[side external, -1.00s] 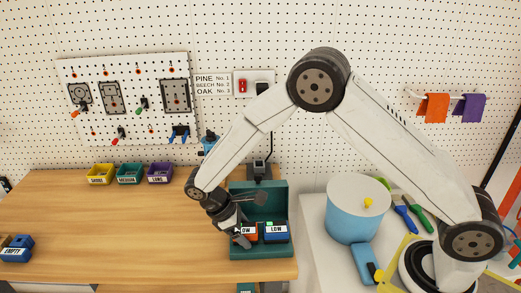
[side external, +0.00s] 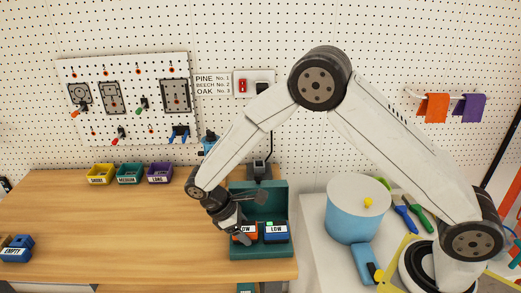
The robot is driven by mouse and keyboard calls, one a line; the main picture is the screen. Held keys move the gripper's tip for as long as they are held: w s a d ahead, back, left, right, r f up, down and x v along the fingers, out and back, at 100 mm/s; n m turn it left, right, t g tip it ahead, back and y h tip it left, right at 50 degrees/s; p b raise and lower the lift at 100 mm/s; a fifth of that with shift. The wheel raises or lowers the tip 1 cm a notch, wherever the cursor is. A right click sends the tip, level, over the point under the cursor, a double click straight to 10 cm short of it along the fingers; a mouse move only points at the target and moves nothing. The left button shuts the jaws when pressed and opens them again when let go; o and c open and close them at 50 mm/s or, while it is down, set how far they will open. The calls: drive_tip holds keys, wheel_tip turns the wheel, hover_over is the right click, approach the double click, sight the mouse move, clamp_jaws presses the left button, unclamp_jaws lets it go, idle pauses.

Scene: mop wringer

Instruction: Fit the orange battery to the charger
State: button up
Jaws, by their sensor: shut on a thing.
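The orange battery (side external: 250,237) with a partly covered "LOW" label sits at the left of an open teal case (side external: 262,253). My gripper (side external: 243,238) is at the battery's left side, shut on it. The fingers hide the battery's left part. A blue battery (side external: 277,231) labelled "LOW" sits right beside it in the case. A black device (side external: 259,170) with a cable up the wall stands behind the case; it looks like the charger, but its details are too small to tell.
Yellow, teal and purple bins (side external: 129,174) stand at the back left. A light-blue bucket (side external: 352,215) stands on the white surface to the right. The middle of the wooden bench is clear.

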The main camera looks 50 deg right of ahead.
drive_tip(key=shift+r, duration=2.3)
drive_tip(key=o, duration=0.5)
drive_tip(key=c, duration=0.4)
drive_tip(key=w+d+r+m+g+y, duration=0.2)
drive_tip(key=d+r+m+y, duration=0.2)
drive_tip(key=d+r+m, duration=0.7)
drive_tip(key=shift+c, duration=0.2)
drive_tip(key=shift+w+d+f+n+t+h, duration=0.35)
drive_tip(key=shift+w+d+f+n+h, duration=0.3)
drive_tip(key=shift+w+d+f+n, duration=1.1)
drive_tip(key=shift+w+d+f+n+t+h, duration=0.3)
drive_tip(key=shift+w+d+f+n+h, duration=0.55)
drive_tip(key=shift+w+d+n, duration=1.65)
drive_tip(key=shift+w+d+f+n+t+h, duration=0.45)
drive_tip(key=shift+w+d+f+n, duration=1.1)
drive_tip(key=shift+w, duration=1.2)
